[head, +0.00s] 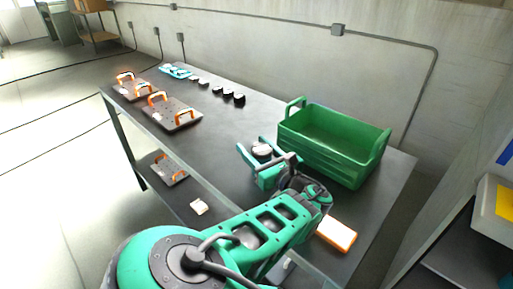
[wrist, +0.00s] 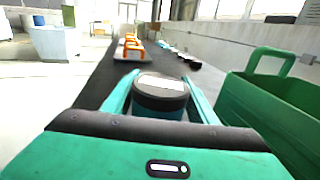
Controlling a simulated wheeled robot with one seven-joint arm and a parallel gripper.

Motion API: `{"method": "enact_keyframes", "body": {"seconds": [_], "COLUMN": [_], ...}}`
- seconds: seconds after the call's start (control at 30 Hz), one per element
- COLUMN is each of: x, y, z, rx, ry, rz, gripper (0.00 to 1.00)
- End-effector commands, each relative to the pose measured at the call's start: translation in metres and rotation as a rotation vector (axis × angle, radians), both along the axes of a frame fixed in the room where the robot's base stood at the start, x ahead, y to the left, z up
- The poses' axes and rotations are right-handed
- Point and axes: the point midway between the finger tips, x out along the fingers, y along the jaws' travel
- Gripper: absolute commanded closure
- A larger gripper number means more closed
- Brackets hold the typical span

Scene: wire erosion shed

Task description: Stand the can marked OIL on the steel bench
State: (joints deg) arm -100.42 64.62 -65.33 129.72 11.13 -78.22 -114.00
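A short round can (head: 262,150) with a dark rim and a pale label on top shows between the fingers of my gripper (head: 254,152). In the wrist view the can (wrist: 162,92) is upright, and its lower side looks teal. One gripper finger (wrist: 162,100) lies close along each side of it. I cannot tell whether the fingers press on the can or leave a thin gap, nor whether its base touches the bench. No lettering is readable. The dark-topped steel bench (head: 225,125) runs beneath, and it also shows in the wrist view (wrist: 105,75).
A green crate (head: 330,150) stands right of my gripper and rises close beside it in the wrist view (wrist: 270,115). An orange-and-white block (head: 336,233) lies near my wrist. Plates with orange handles (head: 172,113) and several small dark items (head: 228,93) lie farther along. Bench between is clear.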

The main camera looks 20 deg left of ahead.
Motion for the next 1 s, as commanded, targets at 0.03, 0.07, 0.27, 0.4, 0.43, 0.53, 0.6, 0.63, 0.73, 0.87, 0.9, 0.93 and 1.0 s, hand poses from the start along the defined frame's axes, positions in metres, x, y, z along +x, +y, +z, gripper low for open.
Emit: {"method": "enact_keyframes", "body": {"seconds": [0.03, 0.07, 0.27, 0.4, 0.43, 0.53, 0.6, 0.63, 0.73, 0.87, 0.9, 0.93, 1.0], "x": [0.0, 0.0, 0.0, -0.001, -0.001, -0.004, -0.009, -0.011, -0.02, -0.029, -0.032, -0.035, -0.041], "y": [0.0, 0.0, 0.0, 0.001, 0.001, -0.005, -0.012, -0.016, -0.028, -0.041, -0.045, -0.048, -0.058], "z": [0.0, 0.0, 0.0, 0.001, 0.002, 0.003, 0.004, 0.003, 0.004, 0.004, 0.004, 0.004, 0.004], "rx": [-0.001, -0.001, -0.001, -0.001, -0.001, 0.002, 0.003, 0.003, 0.003, 0.004, 0.004, 0.003, 0.002], "ry": [0.0, 0.0, 0.0, -0.002, -0.002, 0.001, 0.001, 0.003, 0.003, 0.003, 0.003, 0.003, 0.004], "rz": [0.001, 0.001, 0.001, 0.002, 0.002, -0.001, -0.001, -0.002, 0.0, -0.001, -0.002, 0.0, -0.001], "gripper": [0.34, 0.34, 0.34, 0.34, 0.34, 0.34, 0.34, 0.34, 0.34, 0.34, 0.34, 0.34, 0.34]}}
